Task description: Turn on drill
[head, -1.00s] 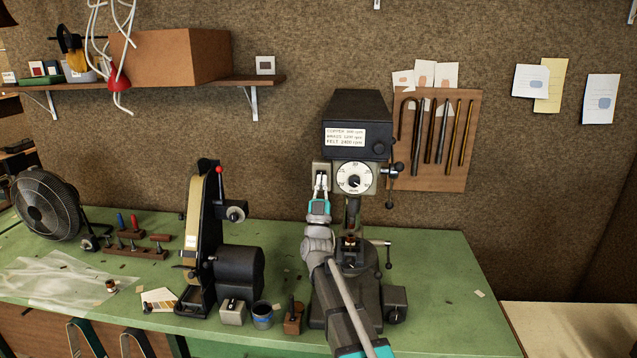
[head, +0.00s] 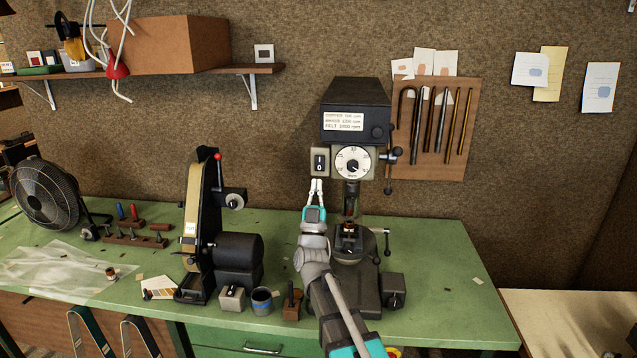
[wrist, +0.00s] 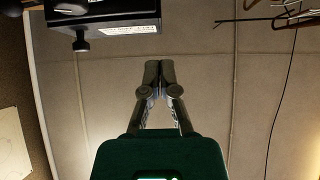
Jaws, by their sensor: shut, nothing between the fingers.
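The drill press (head: 357,110) stands on the green bench, with a dark head, a speed label and a round white dial (head: 353,163). Left of the dial is a switch box (head: 319,162) with a black rocker marked I and 0. My gripper (head: 316,183) is shut and empty, its fingertips pointing up just below the switch box. I cannot tell whether they touch it. In the wrist view my gripper (wrist: 159,66) shows with its fingertips together, and part of a black box-shaped body with a white label (wrist: 125,30) is at the upper left.
A belt sander (head: 205,230) stands left of the drill press. A small blue-banded cup (head: 262,301) and a brown block (head: 292,303) sit near the bench's front edge. A fan (head: 47,195) is at the far left. The right part of the green bench (head: 450,270) is mostly clear.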

